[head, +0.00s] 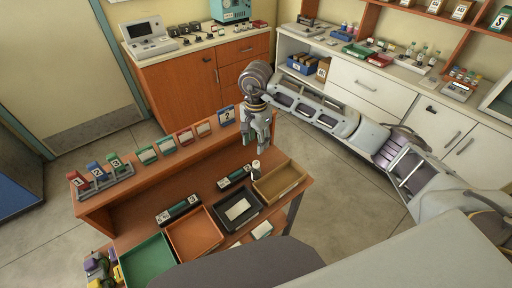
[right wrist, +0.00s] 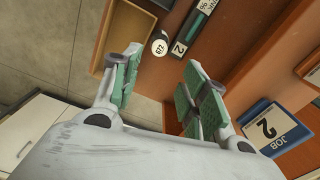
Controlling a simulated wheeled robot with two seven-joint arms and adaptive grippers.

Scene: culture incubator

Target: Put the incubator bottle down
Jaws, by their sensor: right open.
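The incubator bottle, small with a pale round top (head: 256,164), stands on the wooden desk (head: 205,182), beside the tan tray. In the right wrist view its round top (right wrist: 160,44) shows a dark printed number that is hard to read. My right gripper (head: 257,139) hangs above the desk, just behind the bottle in the head view. In the right wrist view its green-padded fingers (right wrist: 160,88) are spread with nothing between them, and the bottle is beyond the fingertips, apart from them. My left gripper is not in view.
A tan tray (head: 279,188), a black tray (head: 259,207), an orange tray (head: 212,233) and a green tray (head: 150,265) line the desk. Dark numbered racks (head: 236,177) lie behind them. A blue "2" sign (head: 227,122) stands on the raised shelf near my right gripper.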

